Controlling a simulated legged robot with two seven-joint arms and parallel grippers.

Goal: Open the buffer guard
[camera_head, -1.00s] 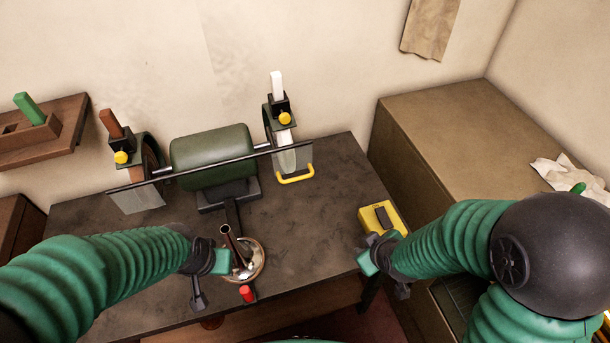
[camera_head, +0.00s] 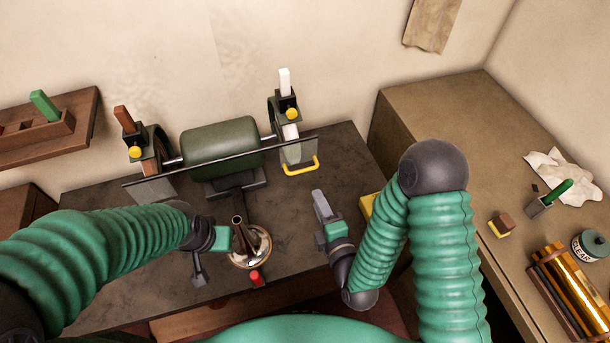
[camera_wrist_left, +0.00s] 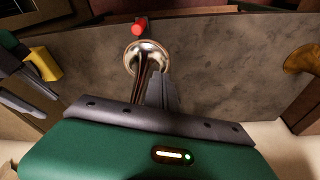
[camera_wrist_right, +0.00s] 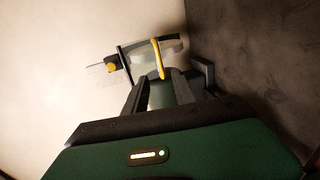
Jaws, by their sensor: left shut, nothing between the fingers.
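The buffer (camera_head: 222,145) is a green motor with a wheel at each end, standing at the back of the dark bench. Its right guard is a clear panel (camera_head: 297,152) with a yellow handle (camera_head: 302,168) on its lower edge. The handle also shows in the right wrist view (camera_wrist_right: 158,58), ahead of the fingers. My right gripper (camera_head: 322,205) is in front of and below the handle, pointing at the buffer, apart from it. Its fingers (camera_wrist_right: 160,95) stand apart, empty. My left gripper (camera_head: 233,237) is shut beside the brass horn piece (camera_head: 262,243); its fingers partly overlap the horn's tube in the left wrist view.
A red knob (camera_head: 256,278) is at the bench's front edge. A yellow block (camera_head: 366,207) is partly hidden behind my right arm. A cabinet (camera_head: 440,110) stands on the right. The bench between handle and right gripper is clear.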

